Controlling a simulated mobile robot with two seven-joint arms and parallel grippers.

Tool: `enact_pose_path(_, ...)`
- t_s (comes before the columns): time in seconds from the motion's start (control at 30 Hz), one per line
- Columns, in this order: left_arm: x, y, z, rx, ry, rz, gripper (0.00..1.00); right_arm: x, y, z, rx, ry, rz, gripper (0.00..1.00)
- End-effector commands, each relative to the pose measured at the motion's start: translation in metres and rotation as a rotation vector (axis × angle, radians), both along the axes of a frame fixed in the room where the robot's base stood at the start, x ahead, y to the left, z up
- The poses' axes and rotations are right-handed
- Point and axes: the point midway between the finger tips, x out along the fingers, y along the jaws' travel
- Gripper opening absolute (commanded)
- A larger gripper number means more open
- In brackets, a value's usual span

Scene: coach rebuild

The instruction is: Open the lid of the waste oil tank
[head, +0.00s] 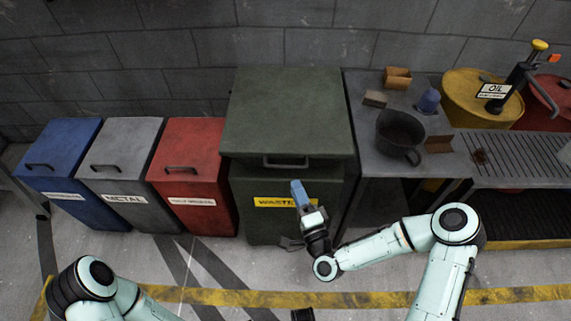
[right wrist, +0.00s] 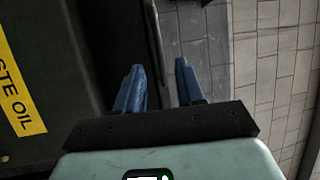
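The waste oil tank (head: 262,222) is a dark green bin with a yellow label, against the back wall. Its broad green lid (head: 290,110) is closed, with a dark bar handle (head: 287,163) on the front edge. My right gripper (head: 299,190) is in front of the tank, just below the handle, and partly covers the label. In the right wrist view its two blue fingers (right wrist: 158,85) are apart with nothing gripped. A thin dark bar, perhaps the handle, shows ahead between them. My left arm shows at the bottom left; its fingers are not seen.
Blue (head: 62,165), grey (head: 122,170) and red (head: 190,170) bins stand left of the tank. A grey bench (head: 376,155) to its right holds a dark pot (head: 398,135) and a blue bottle (head: 429,100). Floor in front is clear, with a yellow line.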

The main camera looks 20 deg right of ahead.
Motion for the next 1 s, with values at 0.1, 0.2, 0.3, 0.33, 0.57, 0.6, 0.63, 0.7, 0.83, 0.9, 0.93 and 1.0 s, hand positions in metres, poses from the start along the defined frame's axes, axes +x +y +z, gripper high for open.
enact_pose_path(0.1, 0.0, 0.0, 0.001, 0.0, 0.001, 0.0, 0.43, 0.027, 0.003, 0.006, 0.0, -0.003, -0.001, 0.38)
enact_pose_path(0.2, 0.0, 0.0, 0.001, -0.001, 0.002, -0.001, 0.43, 0.046, 0.006, 0.009, -0.001, -0.002, -0.001, 0.38)
enact_pose_path(0.3, 0.0, 0.0, 0.001, 0.0, 0.002, -0.001, 0.43, 0.062, 0.007, 0.011, 0.001, 0.0, -0.002, 0.38)
enact_pose_path(0.33, 0.0, 0.0, 0.001, 0.0, 0.002, -0.001, 0.43, 0.066, 0.008, 0.011, 0.001, 0.001, 0.0, 0.38)
enact_pose_path(0.57, 0.0, 0.0, 0.001, 0.0, 0.002, -0.001, 0.43, 0.082, 0.01, 0.014, 0.001, 0.002, 0.0, 0.38)
enact_pose_path(0.6, 0.0, 0.0, 0.001, 0.0, 0.002, -0.001, 0.43, 0.083, 0.01, 0.014, 0.001, 0.003, 0.0, 0.38)
enact_pose_path(0.63, 0.0, 0.0, 0.001, 0.0, 0.002, -0.001, 0.43, 0.084, 0.01, 0.014, 0.001, 0.003, 0.0, 0.38)
enact_pose_path(0.7, 0.0, 0.0, 0.001, 0.0, 0.002, -0.001, 0.43, 0.084, 0.01, 0.014, 0.001, 0.003, 0.0, 0.38)
enact_pose_path(0.83, 0.0, 0.0, 0.001, -0.001, 0.002, -0.001, 0.43, 0.084, 0.01, 0.014, 0.0, 0.003, 0.001, 0.38)
enact_pose_path(0.9, 0.0, 0.0, 0.001, -0.001, 0.002, -0.001, 0.43, 0.083, 0.01, 0.014, 0.0, 0.003, 0.0, 0.18)
enact_pose_path(0.93, 0.0, 0.0, 0.001, -0.001, 0.002, -0.001, 0.43, 0.083, 0.01, 0.014, 0.0, 0.003, 0.001, 0.09)
enact_pose_path(1.0, 0.0, 0.0, 0.001, -0.001, 0.002, -0.001, 0.43, 0.083, 0.01, 0.014, 0.0, 0.003, 0.001, 0.0)
